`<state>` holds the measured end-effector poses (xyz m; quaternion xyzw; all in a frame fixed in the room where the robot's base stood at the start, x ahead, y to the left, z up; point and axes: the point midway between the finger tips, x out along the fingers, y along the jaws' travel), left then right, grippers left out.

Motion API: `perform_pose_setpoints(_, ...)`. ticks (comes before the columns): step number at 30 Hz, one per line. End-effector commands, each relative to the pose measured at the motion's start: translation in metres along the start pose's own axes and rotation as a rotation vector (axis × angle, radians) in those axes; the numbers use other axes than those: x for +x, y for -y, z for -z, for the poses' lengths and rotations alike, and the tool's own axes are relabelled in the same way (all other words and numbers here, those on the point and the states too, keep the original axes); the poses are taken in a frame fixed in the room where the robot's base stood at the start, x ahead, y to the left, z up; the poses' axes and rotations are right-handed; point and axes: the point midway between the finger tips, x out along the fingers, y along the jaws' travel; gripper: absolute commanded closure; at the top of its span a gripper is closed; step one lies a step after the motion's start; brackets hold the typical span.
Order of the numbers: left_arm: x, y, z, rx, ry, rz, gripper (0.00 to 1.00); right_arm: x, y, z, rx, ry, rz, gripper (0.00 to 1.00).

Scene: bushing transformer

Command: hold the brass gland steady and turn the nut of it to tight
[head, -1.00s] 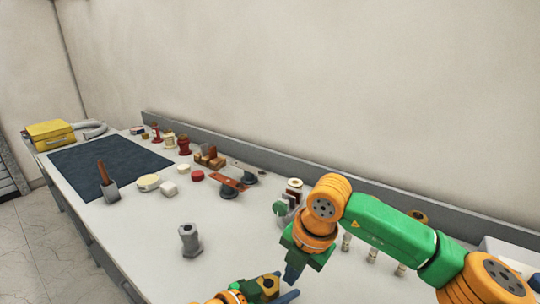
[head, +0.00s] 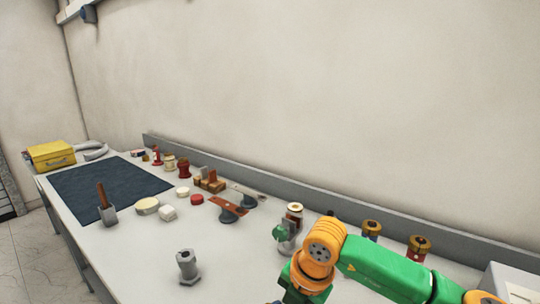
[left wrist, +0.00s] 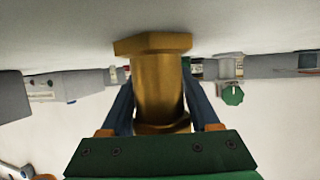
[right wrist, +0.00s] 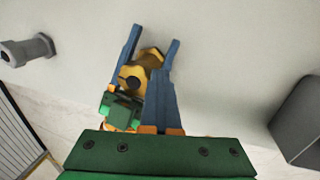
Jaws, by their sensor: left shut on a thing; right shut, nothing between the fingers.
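The brass gland (left wrist: 158,85) stands between the two blue fingers of my left gripper (left wrist: 158,100) in the left wrist view, with its wider hex part at the top of the picture. The left gripper is shut on it. The gland (right wrist: 150,57) also shows in the right wrist view, between the left gripper's fingers and partly covered. My right gripper (right wrist: 160,72) is shut and empty, its closed fingertips close to the gland; I cannot tell whether they touch. In the head view only the right wrist shows at the bottom, and the gland is out of the picture.
A grey hex fitting (head: 188,266) stands on the bench left of my right arm. A clamp with a green knob (head: 280,232) is just behind the right wrist. Brass-topped parts (head: 419,244) stand near the back edge.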

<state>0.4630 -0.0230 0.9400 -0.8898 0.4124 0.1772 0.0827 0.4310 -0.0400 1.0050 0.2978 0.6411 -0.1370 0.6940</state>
Motion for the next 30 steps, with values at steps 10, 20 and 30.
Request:
perform_pose_setpoints(10, 0.000, -0.001, 0.001, 0.000, -0.002, -0.003, 1.00, 0.001, -0.003, 0.003, -0.003, -0.004, -0.005, 1.00)
perform_pose_setpoints(20, 0.001, -0.002, 0.001, 0.000, -0.003, -0.004, 1.00, 0.000, -0.001, 0.013, -0.006, -0.007, -0.006, 1.00)
perform_pose_setpoints(30, 0.001, -0.002, 0.001, -0.001, -0.003, -0.004, 1.00, 0.000, -0.001, 0.023, -0.006, -0.008, -0.007, 1.00)
